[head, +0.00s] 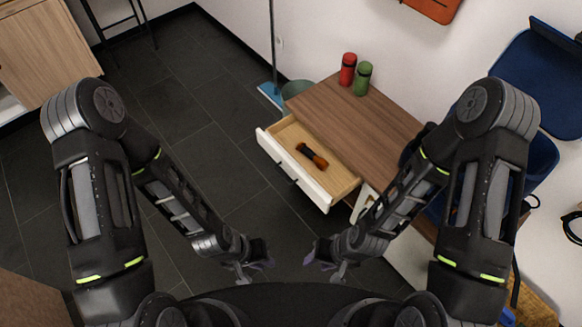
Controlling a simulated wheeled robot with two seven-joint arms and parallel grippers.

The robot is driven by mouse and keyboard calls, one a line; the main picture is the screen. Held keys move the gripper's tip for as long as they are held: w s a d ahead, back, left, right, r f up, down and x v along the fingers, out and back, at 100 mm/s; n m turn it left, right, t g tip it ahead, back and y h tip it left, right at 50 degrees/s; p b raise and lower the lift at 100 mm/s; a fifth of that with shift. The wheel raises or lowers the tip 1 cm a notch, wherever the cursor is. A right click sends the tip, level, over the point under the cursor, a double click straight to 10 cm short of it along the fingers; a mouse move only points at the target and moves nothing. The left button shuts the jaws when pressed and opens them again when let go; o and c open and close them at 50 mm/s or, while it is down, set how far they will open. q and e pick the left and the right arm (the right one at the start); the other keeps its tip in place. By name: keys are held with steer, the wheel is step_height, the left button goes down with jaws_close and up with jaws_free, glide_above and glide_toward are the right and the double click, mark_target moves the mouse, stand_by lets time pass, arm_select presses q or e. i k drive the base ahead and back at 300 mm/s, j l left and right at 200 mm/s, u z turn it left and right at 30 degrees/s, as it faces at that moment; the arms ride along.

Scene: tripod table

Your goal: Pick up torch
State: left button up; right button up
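The torch (312,156), black with orange-brown parts, lies inside an open drawer (338,184) with a white front and pale wooden inside. My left gripper (250,271) hangs low near the bottom middle, below and left of the drawer and apart from it. My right gripper (326,267) hangs low to its right, below the drawer and apart from the torch. Both grippers look empty, with their fingers seeming spread, though they are small and dark in the picture.
The drawer belongs to a wooden table (362,118). A red bottle (347,69) and a green bottle (363,79) stand at its back. A bin (297,89) and a blue broom (271,93) stand behind the drawer. Dark tiled floor lies free to the left.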

mark_target(321, 164)
steer(key=i+l+z, duration=0.2)
steer(key=z, duration=0.2)
steer(key=i+l+z, duration=0.1)
steer(key=z, duration=0.25)
steer(key=i+z, duration=0.4)
steer(key=k+l, duration=0.05)
steer(key=k, duration=0.05)
